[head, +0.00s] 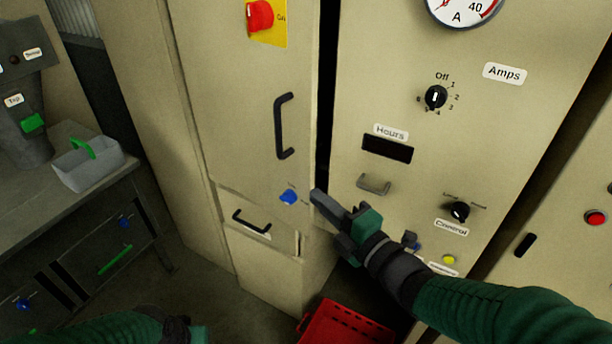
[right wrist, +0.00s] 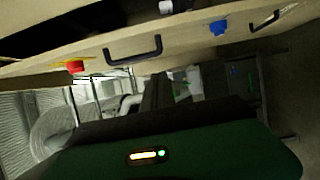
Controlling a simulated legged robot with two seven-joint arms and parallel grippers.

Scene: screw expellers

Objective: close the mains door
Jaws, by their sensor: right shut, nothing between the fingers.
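The mains door (head: 235,110) is the tall beige panel left of centre in the head view. It carries a red rotary switch (head: 260,15) on a yellow plate, a black handle (head: 283,126) and a blue knob (head: 289,197). A dark gap runs along its right edge. In the right wrist view the door (right wrist: 190,45) crosses the top at a slant, with its handle (right wrist: 132,48). My right gripper (head: 318,196) is shut and empty, beside the door's lower right edge; contact cannot be told. My left gripper (head: 198,334) is mostly cut off at the bottom.
Right of the gap stands a panel (head: 350,90) with an ammeter, selector knobs and a small handle (head: 374,184). A drawer-like panel with a black handle (head: 251,222) lies below the door. A red crate (head: 345,325) is on the floor. A bench with a grey tray (head: 95,168) stands left.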

